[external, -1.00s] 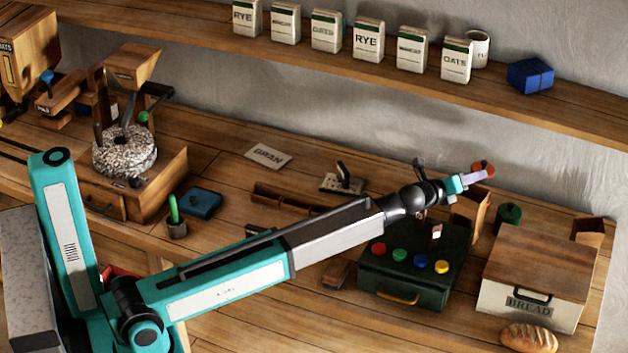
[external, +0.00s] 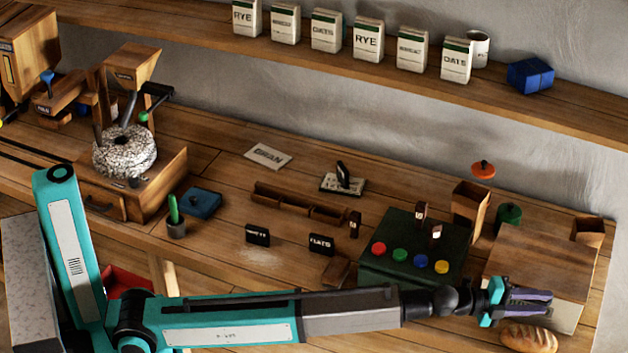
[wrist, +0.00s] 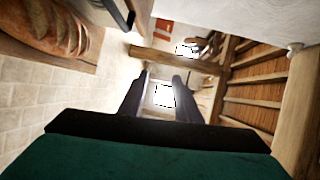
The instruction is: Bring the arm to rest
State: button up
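My gripper (external: 528,300) is at the lower right of the external view, in front of the bread box (external: 562,316) and just above the bread loaf (external: 530,340). My arm lies low and nearly level across the front of the bench. In the wrist view the two dark fingers (wrist: 160,88) stand apart with a bright gap between them, and nothing is held. Whether the gripper touches the box front cannot be told.
A dark green box with coloured buttons (external: 370,262) stands left of the bread box. The loaf also shows in the wrist view (wrist: 48,30). A wooden hopper (external: 466,222) and an orange disc (external: 483,170) are behind. The shelf (external: 300,62) holds several packets.

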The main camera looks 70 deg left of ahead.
jog(key=s+d+f+n+g+h, duration=0.1)
jog(key=s+d+f, duration=0.2)
jog(key=f, duration=0.2)
jog(key=s+d+f+n+g, duration=0.1)
jog(key=s+d+f+g, duration=0.15)
jog(key=f, duration=0.25)
jog(key=s+a+f+n+g+y+p, duration=0.1)
jog(key=s+a+f+n+g+p, duration=0.1)
jog(key=s+a+f, duration=0.6)
jog(key=s+a+f+n+g+y+p, duration=0.1)
jog(key=s+a+f+n+g, duration=0.3)
jog(key=f, duration=0.8)
jog(key=s+a+f+g+y+p, duration=0.15)
jog(key=s+a+f, duration=0.25)
jog(key=s+f, duration=0.45)
jog(key=s+a+f+n+g+p, duration=0.2)
jog(key=s+a, duration=0.5)
jog(key=s, duration=0.6)
jog(key=s+a+f+n+g+y+p, duration=0.1)
jog(key=s+a+f+n+g+p, duration=0.2)
jog(key=s, duration=1)
jog(key=s+a+f+n+g+y+p, duration=0.1)
jog(key=s+a+f+n+g, duration=0.4)
jog(key=s+a, duration=0.5)
jog(key=s+f+n+p, duration=0.1)
jog(key=s+f+n, duration=0.1)
jog(key=s+n, duration=0.1)
jog(key=shift+s+a+f, duration=0.3)
jog(key=shift+f, duration=0.05)
